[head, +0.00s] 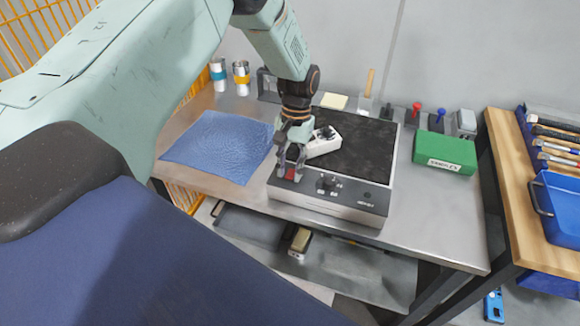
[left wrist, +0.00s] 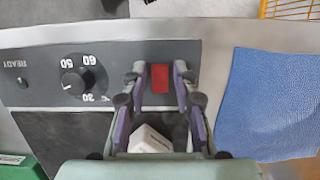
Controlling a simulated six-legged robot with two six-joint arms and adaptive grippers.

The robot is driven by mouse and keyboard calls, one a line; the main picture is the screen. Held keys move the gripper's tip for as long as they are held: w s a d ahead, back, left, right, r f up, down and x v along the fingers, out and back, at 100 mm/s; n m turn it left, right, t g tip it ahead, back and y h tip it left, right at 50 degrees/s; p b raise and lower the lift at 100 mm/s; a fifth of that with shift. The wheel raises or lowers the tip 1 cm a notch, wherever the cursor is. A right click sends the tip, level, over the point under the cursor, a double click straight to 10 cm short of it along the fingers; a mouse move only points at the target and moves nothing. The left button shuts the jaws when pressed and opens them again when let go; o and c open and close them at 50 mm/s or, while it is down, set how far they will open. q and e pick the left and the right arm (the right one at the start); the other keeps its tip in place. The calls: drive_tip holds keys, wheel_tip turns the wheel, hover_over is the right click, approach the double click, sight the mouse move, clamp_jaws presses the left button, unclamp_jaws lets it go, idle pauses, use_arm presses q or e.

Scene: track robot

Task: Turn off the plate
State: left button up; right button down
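The hot plate (head: 353,143) stands on the metal bench, with a black top and a grey front panel. The panel carries a red switch (head: 291,174), a dial knob (head: 327,182) and a small READY indicator. In the left wrist view the red switch (left wrist: 160,77) shows upper middle, with the dial knob (left wrist: 73,82) to its left. I cannot tell whether the switch is lit. My left gripper (head: 290,167) points down at the panel's left part. In the left wrist view its fingers (left wrist: 159,85) are apart, one on each side of the switch. Contact cannot be judged. My right gripper is not in view.
A small white block-like object (head: 323,142) lies on the plate's top close to my gripper. A blue mat (head: 220,147) lies left of the plate and a green box (head: 444,152) right of it. Metal cups (head: 241,77) and several small tools stand along the back.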

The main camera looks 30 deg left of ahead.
use_arm(q)
drive_tip(key=shift+o, duration=1)
drive_tip(key=shift+r, duration=0.15)
drive_tip(key=v, duration=1.1)
drive_tip(key=shift+r, duration=0.4)
